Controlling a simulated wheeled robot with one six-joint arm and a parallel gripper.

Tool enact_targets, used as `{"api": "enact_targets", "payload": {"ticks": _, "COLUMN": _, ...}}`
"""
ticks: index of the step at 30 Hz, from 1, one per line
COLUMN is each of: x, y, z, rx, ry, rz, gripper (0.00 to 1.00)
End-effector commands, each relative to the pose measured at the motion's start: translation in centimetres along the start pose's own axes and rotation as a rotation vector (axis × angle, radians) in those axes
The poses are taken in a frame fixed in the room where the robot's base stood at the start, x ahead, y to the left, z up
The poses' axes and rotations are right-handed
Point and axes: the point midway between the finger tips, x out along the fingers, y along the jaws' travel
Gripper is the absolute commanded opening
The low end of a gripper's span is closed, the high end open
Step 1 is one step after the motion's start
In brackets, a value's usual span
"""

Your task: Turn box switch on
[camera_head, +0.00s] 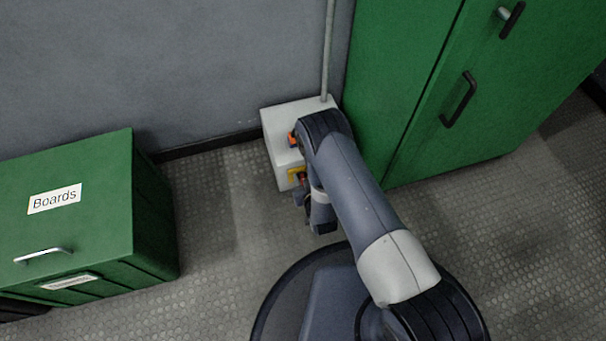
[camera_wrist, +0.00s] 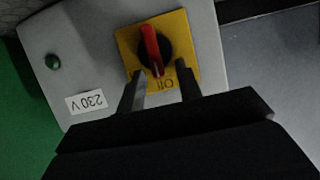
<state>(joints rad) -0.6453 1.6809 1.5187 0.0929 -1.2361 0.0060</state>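The switch box (camera_head: 277,122) is pale grey and stands on the floor against the wall; its front also fills much of the wrist view (camera_wrist: 90,50). A yellow plate (camera_wrist: 185,60) on it carries a black round switch with a red handle (camera_wrist: 150,45). The handle runs nearly up and down in the wrist view, one end toward upside-down lettering that looks like "Off". My gripper (camera_wrist: 159,78) is open, its two dark fingertips apart on either side of the handle's lower end. I cannot tell whether they touch it. In the head view my arm hides part of the box.
A grey conduit (camera_head: 328,50) rises from the box. A green cabinet (camera_head: 400,60) stands close on the right. A green "Boards" drawer unit (camera_head: 100,160) is on the left, with free floor between.

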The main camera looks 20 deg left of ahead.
Motion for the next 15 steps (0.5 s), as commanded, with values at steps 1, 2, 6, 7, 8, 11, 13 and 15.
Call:
{"api": "enact_targets", "payload": {"ticks": 1, "x": -0.01, "y": 0.00, "z": 0.01, "rx": 0.000, "ry": 0.000, "rz": 0.000, "gripper": 0.34}}
{"api": "enact_targets", "payload": {"ticks": 2, "x": -0.01, "y": 0.00, "z": 0.01, "rx": 0.000, "ry": 0.000, "rz": 0.000, "gripper": 0.34}}
{"api": "enact_targets", "payload": {"ticks": 6, "x": 0.00, "y": 0.01, "z": 0.01, "rx": 0.000, "ry": 0.000, "rz": 0.000, "gripper": 0.28}}
{"api": "enact_targets", "payload": {"ticks": 7, "x": 0.00, "y": 0.01, "z": 0.01, "rx": 0.000, "ry": 0.000, "rz": 0.000, "gripper": 0.25}}
{"api": "enact_targets", "payload": {"ticks": 8, "x": 0.00, "y": 0.00, "z": 0.00, "rx": 0.000, "ry": 0.000, "rz": 0.000, "gripper": 0.23}}
{"api": "enact_targets", "payload": {"ticks": 11, "x": 0.01, "y": 0.01, "z": 0.00, "rx": 0.000, "ry": 0.000, "rz": 0.000, "gripper": 0.15}}
{"api": "enact_targets", "payload": {"ticks": 13, "x": 0.01, "y": 0.01, "z": 0.00, "rx": 0.000, "ry": 0.000, "rz": 0.000, "gripper": 0.09}}
{"api": "enact_targets", "payload": {"ticks": 15, "x": 0.02, "y": 0.01, "z": -0.01, "rx": 0.000, "ry": 0.000, "rz": 0.000, "gripper": 0.03}}
